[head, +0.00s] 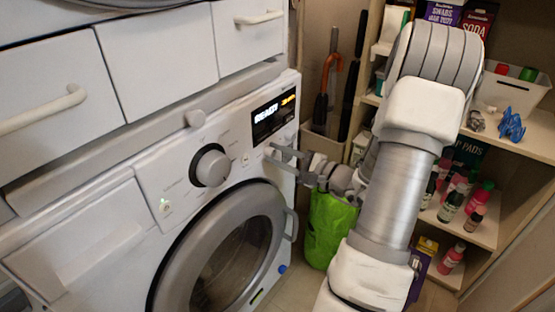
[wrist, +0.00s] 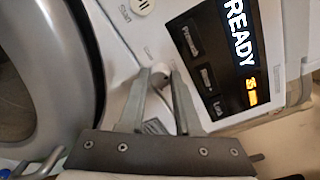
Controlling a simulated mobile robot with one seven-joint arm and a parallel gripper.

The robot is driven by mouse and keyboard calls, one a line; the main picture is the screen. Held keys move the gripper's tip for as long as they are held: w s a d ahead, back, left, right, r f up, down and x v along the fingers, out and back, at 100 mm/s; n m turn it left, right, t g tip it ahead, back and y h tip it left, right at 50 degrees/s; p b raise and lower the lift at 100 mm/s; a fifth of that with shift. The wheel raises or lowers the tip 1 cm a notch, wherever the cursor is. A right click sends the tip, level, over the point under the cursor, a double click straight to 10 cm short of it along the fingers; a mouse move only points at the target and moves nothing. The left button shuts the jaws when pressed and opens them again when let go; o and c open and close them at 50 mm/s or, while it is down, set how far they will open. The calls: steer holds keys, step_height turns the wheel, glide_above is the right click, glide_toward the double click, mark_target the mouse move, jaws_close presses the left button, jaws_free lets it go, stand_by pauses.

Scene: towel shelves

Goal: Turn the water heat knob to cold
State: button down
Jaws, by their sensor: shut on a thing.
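The washing machine front (head: 151,170) stands at the left in the head view. My gripper (head: 276,153) reaches its control panel just below the display, near the panel's right end. In the wrist view my gripper (wrist: 160,82) has its two fingers on either side of a small pale knob (wrist: 160,70), shut on it. The knob sits left of the READY display (wrist: 222,55). Its pointer and markings are too hidden to read. In the head view the fingers cover this knob.
A large round dial (head: 211,167) and the round door (head: 225,255) are left of my gripper. A green bag (head: 329,228) stands beside the machine. Shelves with bottles (head: 480,203) and a white bin (head: 513,90) are at the right.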

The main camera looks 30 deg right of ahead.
stand_by(0.4)
steer(key=c, duration=0.6)
jaws_free()
steer(key=shift+s, duration=0.1)
steer(key=p+v, duration=0.3)
steer(key=v, duration=1.4)
steer(key=shift+s+d, duration=0.1)
